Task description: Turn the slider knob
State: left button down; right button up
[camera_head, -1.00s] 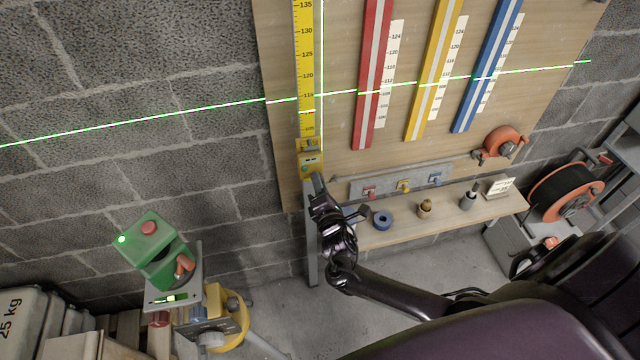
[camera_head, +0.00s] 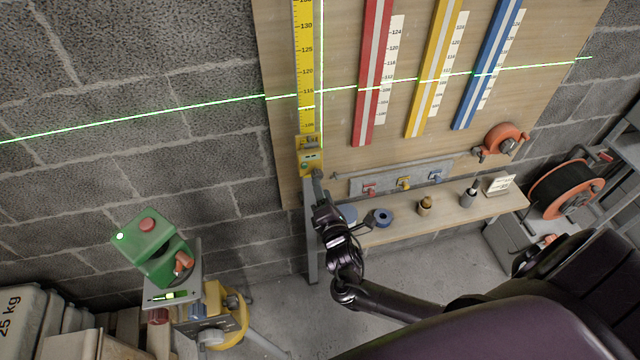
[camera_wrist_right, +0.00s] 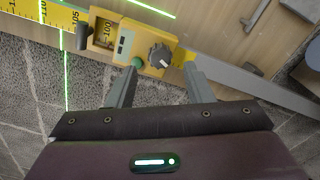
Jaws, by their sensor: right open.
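The slider (camera_head: 310,161) is a yellow block at the lower end of the yellow scale (camera_head: 306,75) on the wooden board. In the right wrist view, its dark grey round knob (camera_wrist_right: 160,56) with a pale pointer mark sits beside a green button (camera_wrist_right: 137,63). My right gripper (camera_head: 317,176) is at the slider's lower edge in the head view. In the wrist view its two fingers (camera_wrist_right: 160,76) are apart, with the knob just ahead of the gap between them. I cannot tell whether a finger touches the slider. My left gripper is not in view.
Red, yellow and blue strips hang right of the scale. A green laser device (camera_head: 146,240) stands lower left. A cable reel (camera_head: 566,190) is at right.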

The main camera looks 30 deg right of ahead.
jog(key=shift+v, duration=1.85)
jog(key=s+d+f+m+g+y+b, duration=0.1)
jog(key=s+f+m+g, duration=0.25)
jog(key=f, duration=0.65)
jog(key=s+f+m+g+b, duration=0.1)
jog(key=s+f+m+g, duration=0.1)
jog(key=s+f, duration=0.5)
jog(key=s+d+f+m+g+y+b, duration=0.1)
jog(key=s+f+m+g+b, duration=0.15)
jog(key=f, duration=0.95)
jog(key=s+a+f+m+g, duration=0.2)
jog(key=s+f, duration=0.3)
jog(key=s, duration=0.4)
jog(key=s+a+f+m+g+y, duration=0.1)
jog(key=s+f+m+g, duration=0.2)
jog(key=s, duration=0.6)
jog(key=s+a+f+m+g+y+b, duration=0.1)
jog(key=s+a+f+m+g, duration=0.1)
jog(key=s+f, duration=0.5)
jog(key=s+m+g, duration=0.1)
jog(key=s+m, duration=0.1)
jog(key=shift+a+f+m, duration=0.25)
jog(key=shift+a+m, duration=0.05)
jog(key=shift+m, duration=0.1)
